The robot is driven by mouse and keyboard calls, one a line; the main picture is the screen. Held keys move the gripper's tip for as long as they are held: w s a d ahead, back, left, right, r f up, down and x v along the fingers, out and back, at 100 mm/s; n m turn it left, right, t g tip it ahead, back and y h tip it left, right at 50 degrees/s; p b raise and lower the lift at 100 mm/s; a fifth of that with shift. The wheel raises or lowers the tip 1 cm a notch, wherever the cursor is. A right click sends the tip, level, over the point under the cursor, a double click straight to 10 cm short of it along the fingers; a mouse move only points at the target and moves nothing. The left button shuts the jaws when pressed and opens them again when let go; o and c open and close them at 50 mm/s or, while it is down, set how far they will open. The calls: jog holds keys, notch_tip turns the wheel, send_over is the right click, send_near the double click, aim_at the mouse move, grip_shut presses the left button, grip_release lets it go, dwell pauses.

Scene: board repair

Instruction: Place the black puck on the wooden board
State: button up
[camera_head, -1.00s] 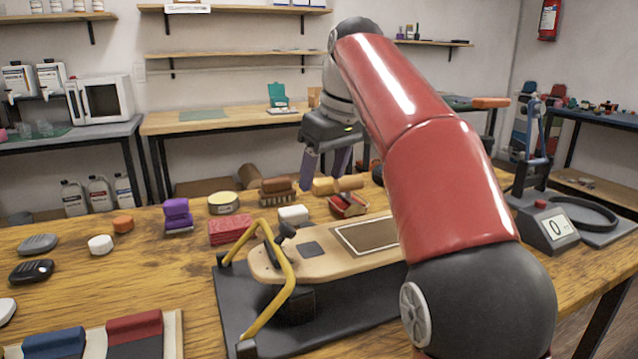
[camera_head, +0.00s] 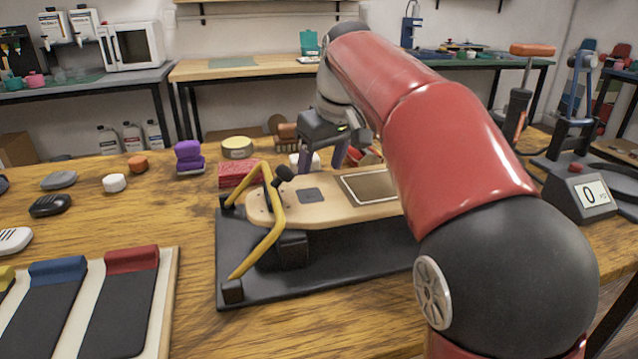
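The black puck (camera_head: 50,205) lies on the table at the left, a dark, rounded, low piece. The wooden board (camera_head: 335,212) is a pale skateboard-like deck held over a black base, with a dark square and a framed brown panel on top. My gripper (camera_head: 325,166) hangs over the far side of the board, well to the right of the puck. Its two fingers are apart, with nothing seen held between them. A white block (camera_head: 296,160) shows partly behind the fingers. My red arm hides the right end of the board.
A yellow bent bar (camera_head: 276,222) rises over the board's left end. A grey puck (camera_head: 59,180), a white puck (camera_head: 115,183) and an orange piece (camera_head: 137,163) lie near the black one. Red pads (camera_head: 237,174) lie behind the board. A scale (camera_head: 585,195) stands right.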

jog(key=shift+x, duration=0.9)
jog(key=c, duration=1.1)
jog(key=shift+c, duration=0.2)
jog(key=shift+r, duration=0.2)
notch_tip(320, 180, up, 20)
jog(key=p, duration=0.8)
